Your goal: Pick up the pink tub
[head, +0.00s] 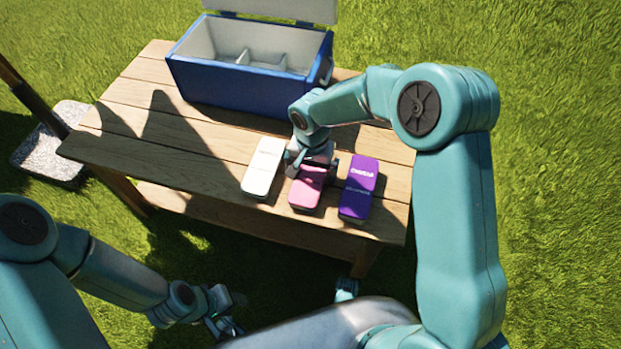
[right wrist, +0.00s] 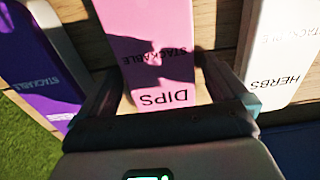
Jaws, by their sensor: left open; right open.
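The pink tub (head: 306,194) stands on the wooden table between a white tub and a purple tub. It also shows in the right wrist view (right wrist: 155,45), with "DIPS" and "STACKABLE" on its lid. My right gripper (head: 311,168) is open over the back end of the pink tub. In the right wrist view its two fingers (right wrist: 160,85) lie on either side of the tub, apart from each other. Whether they touch the tub's sides I cannot tell. My left gripper (head: 230,313) is open and empty, low in front of the table.
The white tub (head: 263,168), marked "HERBS" in the right wrist view, is close on the left. The purple tub (head: 357,190) is close on the right. An open blue cooler (head: 225,85) with dividers stands at the back of the table (head: 150,120). The table's left part is clear.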

